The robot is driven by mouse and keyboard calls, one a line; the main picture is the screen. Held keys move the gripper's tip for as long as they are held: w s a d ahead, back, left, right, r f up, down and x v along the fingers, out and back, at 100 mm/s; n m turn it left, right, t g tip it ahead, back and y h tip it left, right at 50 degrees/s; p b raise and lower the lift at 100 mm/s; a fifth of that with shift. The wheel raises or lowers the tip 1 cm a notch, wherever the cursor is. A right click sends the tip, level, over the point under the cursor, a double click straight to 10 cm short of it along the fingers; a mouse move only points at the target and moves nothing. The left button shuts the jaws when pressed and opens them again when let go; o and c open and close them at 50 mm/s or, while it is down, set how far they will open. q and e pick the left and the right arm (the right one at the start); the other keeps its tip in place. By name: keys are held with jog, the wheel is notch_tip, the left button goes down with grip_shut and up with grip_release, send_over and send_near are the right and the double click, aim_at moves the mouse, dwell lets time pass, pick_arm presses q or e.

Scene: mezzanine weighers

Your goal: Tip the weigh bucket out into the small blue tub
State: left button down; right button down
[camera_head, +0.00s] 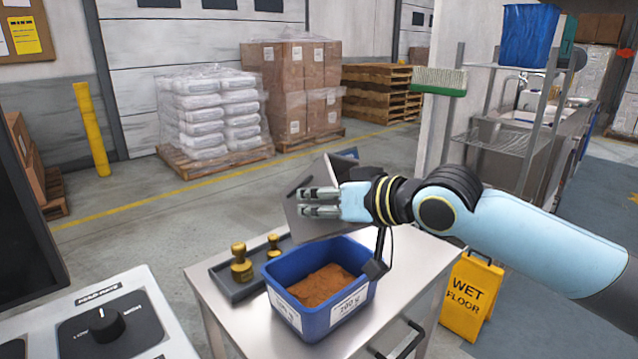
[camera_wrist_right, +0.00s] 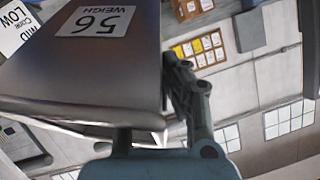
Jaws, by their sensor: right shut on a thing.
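The weigh bucket (camera_head: 318,230) is a grey metal container, held tilted above the small blue tub. My right gripper (camera_head: 304,202) is shut on it from the right. In the right wrist view the bucket (camera_wrist_right: 80,75) fills the upper left, with an upside-down "WEIGH 56" label. Its inside is hidden in both views, so I cannot tell what is left in it. The small blue tub (camera_head: 315,325) stands upright on a steel table, below the bucket and apart from it. Brown granular material (camera_head: 320,285) lies inside the tub. My left gripper is out of view.
The steel table (camera_head: 237,318) also bears a dark tray (camera_head: 222,280) with brass weights (camera_head: 241,265), close left of the tub. A control panel with a knob (camera_head: 103,325) is at lower left. A yellow wet-floor sign (camera_head: 470,297) stands right of the table.

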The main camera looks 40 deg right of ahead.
jog(key=g+p, duration=0.1)
jog(key=g+h+p, duration=0.1)
jog(key=w+n+g+p, duration=0.1)
jog(key=shift+w+a+r+h, duration=0.1)
jog(key=shift+a+r+h, duration=0.15)
jog(key=shift+a+h, duration=0.15)
jog(key=g+p, duration=0.1)
jog(key=p, duration=0.1)
jog(key=g+h+p, duration=0.1)
jog(key=g+p, duration=0.1)
jog(key=p, duration=0.1)
jog(key=f+n+g+h+p, duration=0.1)
jog(key=p, duration=0.2)
jog(key=shift+w+a, duration=0.15)
jog(key=shift+w, duration=0.05)
jog(key=shift+w+f+g+h+p, duration=0.1)
jog(key=shift+f+g+h+p, duration=0.1)
jog(key=shift+g+h+p, duration=0.35)
jog(key=shift+f+g, duration=0.25)
jog(key=shift+g, duration=0.2)
